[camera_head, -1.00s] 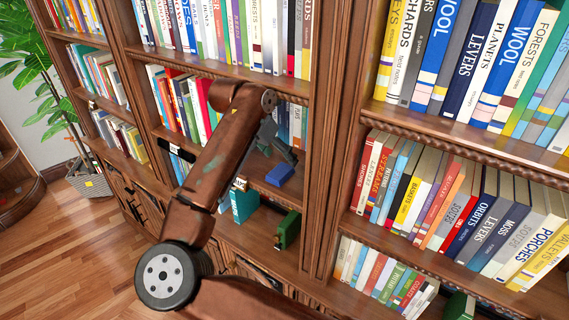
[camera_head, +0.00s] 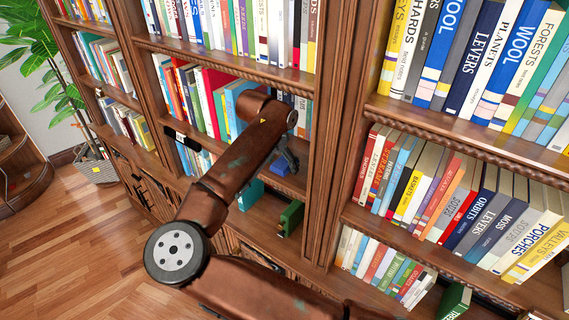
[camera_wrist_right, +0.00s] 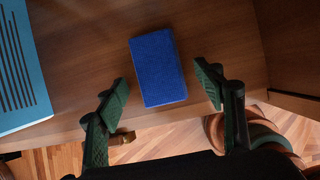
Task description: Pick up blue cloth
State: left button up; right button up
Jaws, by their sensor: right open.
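The blue cloth (camera_wrist_right: 158,68) is a folded rectangular block lying on a brown wooden shelf in the right wrist view. In the head view the blue cloth (camera_head: 281,169) is a small patch on the middle shelf, partly covered by my gripper. My right gripper (camera_wrist_right: 165,90) is open, with one green-padded finger to the left of the cloth's near end and the other to its right, apart from it. In the head view my right gripper (camera_head: 289,156) shows small and dark at the cloth. My left gripper is not in view.
A light blue book (camera_wrist_right: 20,65) lies left of the cloth on the shelf. A shelf upright (camera_wrist_right: 292,45) stands close on the right. Rows of books (camera_head: 420,185) fill nearby shelves. A green box (camera_head: 290,217) sits on the shelf below. A potted plant (camera_head: 45,60) stands far left.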

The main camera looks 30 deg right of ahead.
aim_at(285, 161)
jog(key=shift+c, duration=0.6)
jog(key=c, duration=1)
jog(key=shift+r, duration=0.15)
jog(key=shift+r, duration=0.5)
notch_tip(285, 161, up, 2)
jog(key=shift+r+b, duration=0.1)
jog(key=shift+b, duration=0.25)
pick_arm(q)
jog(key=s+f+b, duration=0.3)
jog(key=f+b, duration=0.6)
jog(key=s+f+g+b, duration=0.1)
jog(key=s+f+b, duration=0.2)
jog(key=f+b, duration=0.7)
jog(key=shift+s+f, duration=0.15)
pick_arm(e)
jog(key=s+a, duration=0.2)
jog(key=a, duration=0.3)
jog(key=s+a, duration=0.2)
jog(key=a, duration=0.4)
jog(key=s+a, duration=0.3)
jog(key=a, duration=0.2)
jog(key=shift+a, duration=0.35)
